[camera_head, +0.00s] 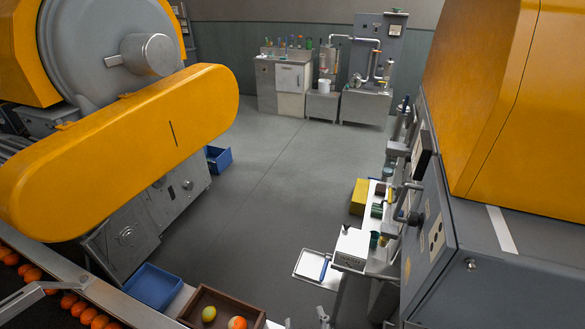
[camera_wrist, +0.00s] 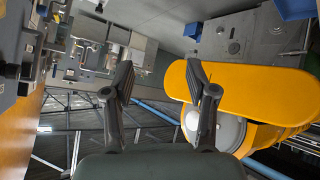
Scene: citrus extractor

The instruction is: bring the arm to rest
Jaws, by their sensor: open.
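My gripper (camera_wrist: 160,85) shows in the wrist view with its two dark fingers spread wide apart. Nothing is between the fingers. Behind them the wrist view shows a tilted scene, with the yellow machine cover (camera_wrist: 255,90) on the right and roof beams low down. My gripper cannot be made out in the head view.
In the head view the large yellow belt guard (camera_head: 120,150) is at left and a grey-yellow machine (camera_head: 500,110) at right. A brown tray (camera_head: 190,308) with two fruits and a blue bin (camera_head: 153,287) are at the bottom. The floor between (camera_head: 270,190) is clear.

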